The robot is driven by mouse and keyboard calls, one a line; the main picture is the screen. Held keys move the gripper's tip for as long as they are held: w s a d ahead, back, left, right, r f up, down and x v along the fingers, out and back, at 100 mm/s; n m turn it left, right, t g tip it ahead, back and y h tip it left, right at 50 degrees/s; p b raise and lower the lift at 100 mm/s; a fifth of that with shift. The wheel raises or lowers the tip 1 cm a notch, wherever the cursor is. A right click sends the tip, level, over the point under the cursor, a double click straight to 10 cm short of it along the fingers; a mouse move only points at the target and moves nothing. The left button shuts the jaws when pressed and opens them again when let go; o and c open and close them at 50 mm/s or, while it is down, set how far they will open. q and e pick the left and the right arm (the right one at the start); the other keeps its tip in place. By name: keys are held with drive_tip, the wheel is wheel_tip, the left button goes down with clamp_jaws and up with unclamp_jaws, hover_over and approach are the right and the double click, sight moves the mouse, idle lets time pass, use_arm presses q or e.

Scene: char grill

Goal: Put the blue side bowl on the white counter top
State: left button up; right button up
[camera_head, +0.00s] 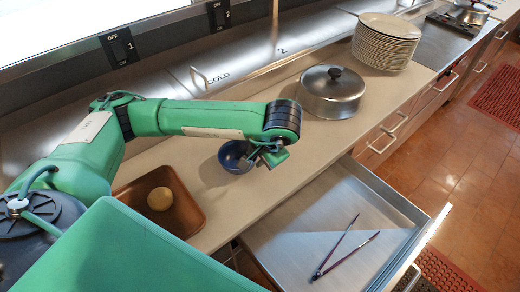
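A small dark blue bowl (231,160) is over or on the pale counter top (245,195), right of a brown tray. I cannot tell whether it rests on the surface or hangs just above it. My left gripper (262,158) points down at the bowl's right rim and overlaps it. Its fingers are small and partly hidden, so I cannot tell whether they are closed on the rim. My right gripper is not in view.
A brown tray (190,206) holding a round tan item (160,199) is at left. A lidded steel pan (331,96) and a plate stack (385,42) stand farther right. An open drawer (290,240) holding tongs (345,247) juts out in front.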

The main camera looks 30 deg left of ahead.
use_arm(q)
drive_tip(key=v, duration=0.3)
idle(0.6)
drive_tip(key=shift+r, duration=0.1)
